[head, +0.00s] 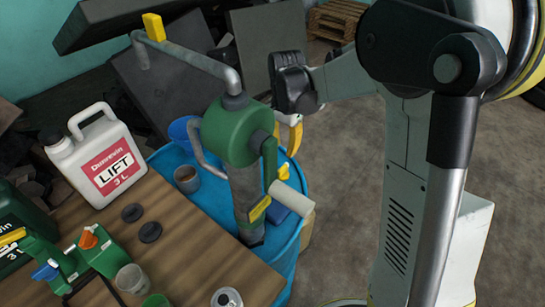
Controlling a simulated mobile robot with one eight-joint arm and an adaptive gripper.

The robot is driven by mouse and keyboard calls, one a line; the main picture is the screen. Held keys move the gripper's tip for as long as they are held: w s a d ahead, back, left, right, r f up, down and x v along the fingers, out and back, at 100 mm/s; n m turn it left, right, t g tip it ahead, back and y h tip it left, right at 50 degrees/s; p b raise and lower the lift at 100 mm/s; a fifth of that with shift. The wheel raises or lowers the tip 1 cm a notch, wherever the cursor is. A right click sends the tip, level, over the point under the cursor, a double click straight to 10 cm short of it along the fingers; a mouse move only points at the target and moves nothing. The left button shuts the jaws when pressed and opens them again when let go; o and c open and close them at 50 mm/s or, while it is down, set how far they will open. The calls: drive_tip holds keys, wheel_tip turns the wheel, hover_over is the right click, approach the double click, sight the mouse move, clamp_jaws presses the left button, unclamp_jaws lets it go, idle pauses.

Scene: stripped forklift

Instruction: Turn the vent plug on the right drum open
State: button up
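One blue drum (213,195) stands in the middle, partly behind the wooden table; I see no second drum clearly.
The wooden table (195,262) holds a white LIFT jug (97,158), black discs (150,232), cups and a green device with orange and blue levers (85,252). A wooden pallet (336,20) lies behind; floor is clear at right.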

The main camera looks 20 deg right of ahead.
sight(283, 167)
wheel_tip(283, 167, down, 10)
drive_tip(key=b, duration=0.3)
drive_tip(key=shift+s+d+r, duration=0.1)
drive_tip(key=shift+c, duration=0.5)
clamp_jaws()
